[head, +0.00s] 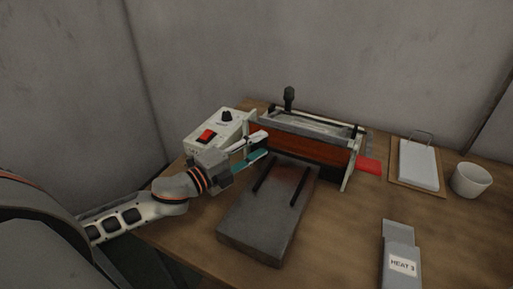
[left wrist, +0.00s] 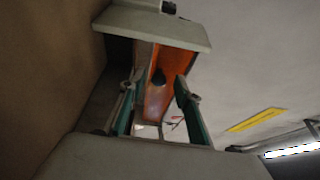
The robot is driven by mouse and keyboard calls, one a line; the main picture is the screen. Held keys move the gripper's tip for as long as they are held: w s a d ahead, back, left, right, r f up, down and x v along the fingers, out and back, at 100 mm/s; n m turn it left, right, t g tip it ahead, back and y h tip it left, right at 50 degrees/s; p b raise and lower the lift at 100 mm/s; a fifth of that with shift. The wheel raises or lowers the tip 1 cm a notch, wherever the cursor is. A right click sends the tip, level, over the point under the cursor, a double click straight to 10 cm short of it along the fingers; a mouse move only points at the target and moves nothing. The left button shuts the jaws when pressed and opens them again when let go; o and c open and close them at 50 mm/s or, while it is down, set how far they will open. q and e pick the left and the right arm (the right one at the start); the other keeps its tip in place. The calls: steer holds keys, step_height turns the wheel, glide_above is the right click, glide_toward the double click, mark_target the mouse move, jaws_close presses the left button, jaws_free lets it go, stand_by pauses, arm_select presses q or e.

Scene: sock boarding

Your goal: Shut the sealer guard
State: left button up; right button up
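The sealer guard (head: 300,147) is a see-through orange panel along the front of the sealer (head: 318,127). I cannot tell from its pose how far open it is. A black knob stands on a post above the sealer (head: 289,98). My left gripper (head: 264,144) is at the left end of the guard, in front of the control box. Its teal fingers are apart with nothing between them. My right gripper is not in view.
The white control box (head: 215,130) has a red switch. A grey slab (head: 255,220) with two dark bars lies in front of the sealer. A red piece (head: 368,165), clipboard (head: 418,163) and white cup (head: 470,180) are to the right.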

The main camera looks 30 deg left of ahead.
arm_select(q)
steer(key=shift+s+f, duration=0.1)
steer(key=shift+s, duration=0.1)
steer(key=shift+s+a+f, duration=0.1)
steer(key=shift+s+a, duration=0.05)
steer(key=shift+s, duration=0.3)
steer(key=v, duration=1)
steer(key=shift+s+a, duration=0.15)
steer(key=shift+s, duration=0.3)
